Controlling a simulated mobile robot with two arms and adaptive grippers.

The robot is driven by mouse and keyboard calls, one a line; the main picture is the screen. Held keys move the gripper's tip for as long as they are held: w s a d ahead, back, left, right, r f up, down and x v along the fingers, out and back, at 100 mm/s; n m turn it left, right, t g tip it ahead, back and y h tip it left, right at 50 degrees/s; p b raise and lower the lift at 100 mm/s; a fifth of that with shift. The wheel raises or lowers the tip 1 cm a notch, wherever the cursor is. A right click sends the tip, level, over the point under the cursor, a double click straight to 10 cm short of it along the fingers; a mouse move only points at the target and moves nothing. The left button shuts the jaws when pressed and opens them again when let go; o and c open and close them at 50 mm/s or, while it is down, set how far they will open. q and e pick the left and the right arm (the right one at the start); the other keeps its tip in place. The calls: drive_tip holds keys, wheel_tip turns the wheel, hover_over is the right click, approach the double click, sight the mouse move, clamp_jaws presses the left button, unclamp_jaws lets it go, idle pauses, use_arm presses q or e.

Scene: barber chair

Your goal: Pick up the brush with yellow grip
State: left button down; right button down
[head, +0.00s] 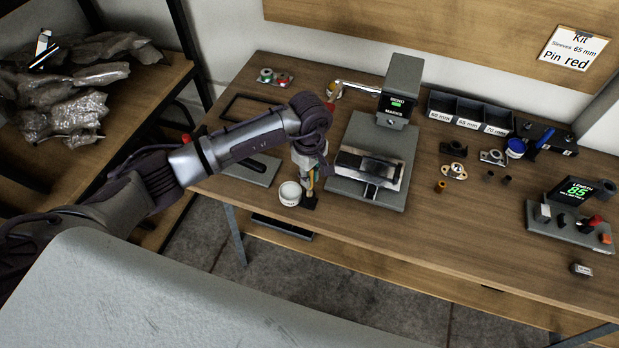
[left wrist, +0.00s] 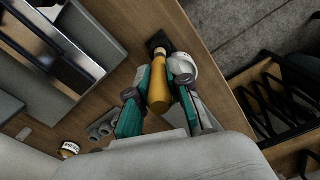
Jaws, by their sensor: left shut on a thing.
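The brush with the yellow grip (left wrist: 158,88) stands between the teal finger pads of my left gripper (left wrist: 162,80) in the left wrist view. My left gripper is shut on that yellow grip, and the brush's dark square end (left wrist: 157,44) points away from the wrist. In the head view, my left gripper (head: 309,176) hangs down over the front of the workbench and partly hides the brush. The dark end (head: 309,202) shows below the fingers, near the bench top; I cannot tell whether it touches. My right gripper is not in view.
A white round container (head: 290,194) stands right beside the brush. A grey press (head: 371,183) is just to the right on the wooden workbench (head: 445,255). Sorting bins (head: 470,113) and a device with a display (head: 570,215) are farther right. The front middle of the bench is clear.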

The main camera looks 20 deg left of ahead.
use_arm(q)
drive_tip(key=s+d+r+p, duration=0.5)
drive_tip(key=s+d+r, duration=0.3)
drive_tip(key=shift+s+p, duration=0.35)
drive_tip(key=shift+p, duration=0.05)
drive_tip(key=shift+a, duration=0.1)
idle(1.3)
